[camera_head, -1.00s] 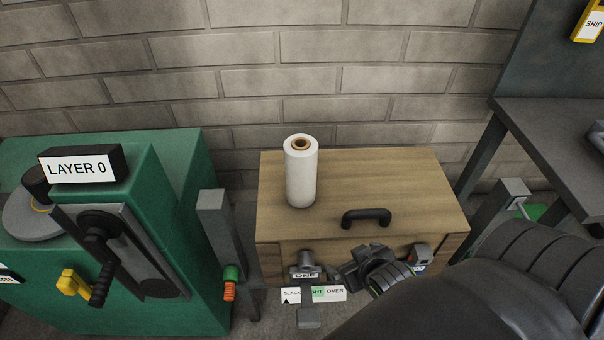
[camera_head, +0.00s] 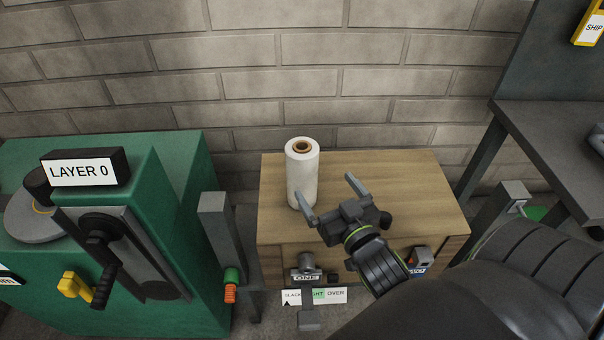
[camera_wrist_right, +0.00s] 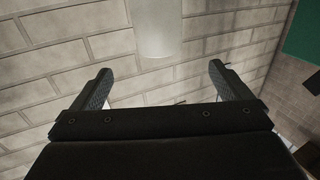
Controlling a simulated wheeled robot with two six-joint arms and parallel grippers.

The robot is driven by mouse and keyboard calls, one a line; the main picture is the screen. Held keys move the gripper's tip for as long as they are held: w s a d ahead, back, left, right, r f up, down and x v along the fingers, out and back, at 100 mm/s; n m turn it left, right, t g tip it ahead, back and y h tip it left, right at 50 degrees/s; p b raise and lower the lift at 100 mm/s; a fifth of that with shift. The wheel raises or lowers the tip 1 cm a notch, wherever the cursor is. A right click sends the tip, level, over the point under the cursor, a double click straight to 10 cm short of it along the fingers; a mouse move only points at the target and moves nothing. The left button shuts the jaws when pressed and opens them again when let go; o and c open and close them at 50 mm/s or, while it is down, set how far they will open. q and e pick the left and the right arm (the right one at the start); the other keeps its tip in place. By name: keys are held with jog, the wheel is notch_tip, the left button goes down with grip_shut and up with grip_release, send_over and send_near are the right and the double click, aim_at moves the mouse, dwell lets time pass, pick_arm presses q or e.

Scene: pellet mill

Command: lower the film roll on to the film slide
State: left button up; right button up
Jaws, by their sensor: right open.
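The film roll (camera_head: 302,175) is a white upright cylinder with a brown core, standing on the wooden box top (camera_head: 400,185). My right gripper (camera_head: 329,200) is open and empty, just right of and in front of the roll's lower part, with its fingers pointing up and left in the head view. In the right wrist view the roll (camera_wrist_right: 160,28) shows beyond the gap between the open fingers (camera_wrist_right: 159,82), apart from them. I cannot tell for certain which part is the film slide. My left gripper is out of view.
A green machine (camera_head: 180,170) labelled LAYER 0 stands left, with a crank and a yellow lever. A grey post (camera_head: 214,225) stands between it and the box. A dark table (camera_head: 560,135) is at right. A brick wall (camera_head: 350,60) closes the back.

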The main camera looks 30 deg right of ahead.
aim_at(309, 163)
jog(key=w, duration=0.3)
jog(key=w+d, duration=0.1)
jog(key=w, duration=0.1)
jog(key=w+p, duration=0.1)
jog(key=w, duration=0.2)
jog(key=shift+w+d, duration=0.2)
jog(key=shift+w, duration=0.1)
jog(key=shift+w+d+f+p, duration=0.1)
jog(key=shift+w+d+p, duration=0.1)
jog(key=shift+w, duration=0.55)
jog(key=shift+w+d+f+p, duration=0.1)
jog(key=shift+w+p, duration=0.05)
jog(key=shift+w, duration=0.65)
jog(key=shift+w+d+p, duration=0.1)
jog(key=shift+w+p, duration=0.1)
jog(key=shift+w, duration=0.55)
jog(key=shift+c, duration=0.4)
